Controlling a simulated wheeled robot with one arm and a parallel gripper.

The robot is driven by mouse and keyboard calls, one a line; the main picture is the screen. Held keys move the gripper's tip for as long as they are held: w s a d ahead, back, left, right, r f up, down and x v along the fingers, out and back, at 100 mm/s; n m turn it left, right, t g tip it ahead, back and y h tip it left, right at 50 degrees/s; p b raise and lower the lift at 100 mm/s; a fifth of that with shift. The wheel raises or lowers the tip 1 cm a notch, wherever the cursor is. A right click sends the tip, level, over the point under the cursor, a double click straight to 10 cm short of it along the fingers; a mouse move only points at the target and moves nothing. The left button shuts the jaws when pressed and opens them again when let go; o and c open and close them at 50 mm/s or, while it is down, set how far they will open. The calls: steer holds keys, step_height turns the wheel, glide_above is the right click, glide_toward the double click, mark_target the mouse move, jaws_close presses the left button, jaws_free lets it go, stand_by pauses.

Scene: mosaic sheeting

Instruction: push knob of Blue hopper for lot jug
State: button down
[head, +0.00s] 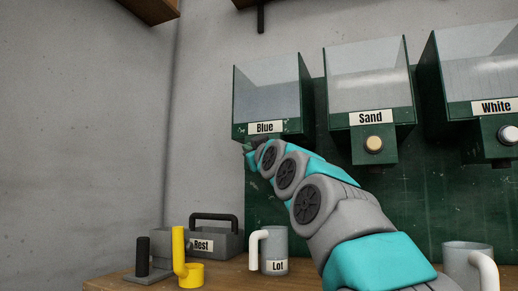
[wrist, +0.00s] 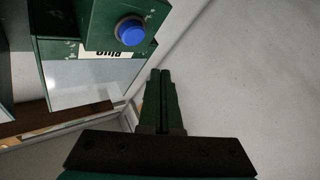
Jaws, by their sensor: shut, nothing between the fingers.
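The Blue hopper (head: 264,88) is a dark green bin with a clear front, mounted on the green back panel. Its round blue knob (wrist: 130,31) shows in the wrist view, on a green block by the hopper's label, but is hidden behind my arm in the head view. My gripper (wrist: 160,72) is shut and empty, its fingertips below and right of the knob in the wrist picture, with a visible gap. In the head view its tip is mostly hidden just below the Blue label. The grey Lot jug (head: 275,249), with a white handle, stands upright on the bench below the hopper.
The Sand hopper (head: 368,85) and White hopper (head: 480,75) hang to the right with their own knobs. A grey Rest box (head: 216,243), a yellow-handled cup (head: 190,275) and another jug (head: 462,257) stand on the wooden bench (head: 122,283). Bare wall lies left.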

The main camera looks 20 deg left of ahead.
steer(key=w, duration=0.4)
steer(key=shift+w+d+p, duration=0.15)
steer(key=shift+d+p, duration=0.05)
steer(key=shift+p, duration=0.2)
stand_by(1.7)
steer(key=shift+w+r, duration=0.1)
steer(key=shift+w, duration=0.25)
steer(key=shift+w+d+p, duration=0.15)
steer(key=shift+w+p, duration=0.4)
steer(key=shift+w, duration=0.4)
stand_by(1.3)
steer(key=shift+s, duration=0.1)
steer(key=shift+s+b, duration=0.8)
steer(key=shift+s, duration=0.45)
